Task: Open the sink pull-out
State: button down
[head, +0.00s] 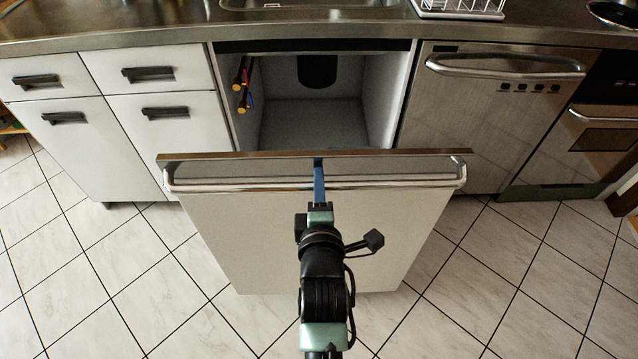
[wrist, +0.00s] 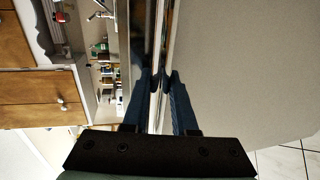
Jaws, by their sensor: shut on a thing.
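The sink pull-out (head: 400,225) is a white front panel with a brown top edge, standing well out from the cabinet. Its long metal bar handle (head: 240,186) runs across the top of the panel. My gripper (head: 319,178) is at the middle of the handle. In the wrist view my gripper (wrist: 160,78) has its blue fingers on either side of the handle bar (wrist: 156,105), shut on it. The sink cabinet (head: 315,125) behind the panel shows an open interior with a dark pipe part. The lower interior is hidden by the panel.
White drawers and a door with dark handles (head: 150,73) are to the left. A steel dishwasher (head: 490,120) and an oven (head: 590,135) are to the right. The sink (head: 300,3) is in the counter above. Tiled floor (head: 160,300) is free on both sides of the panel.

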dwell(0.3)
jog(key=c, duration=0.7)
grip_release()
jog(key=s+r+p, duration=0.1)
jog(key=s+r, duration=0.1)
jog(key=s, duration=1)
jog(key=shift+s+r, duration=0.25)
jog(key=shift+s, duration=0.1)
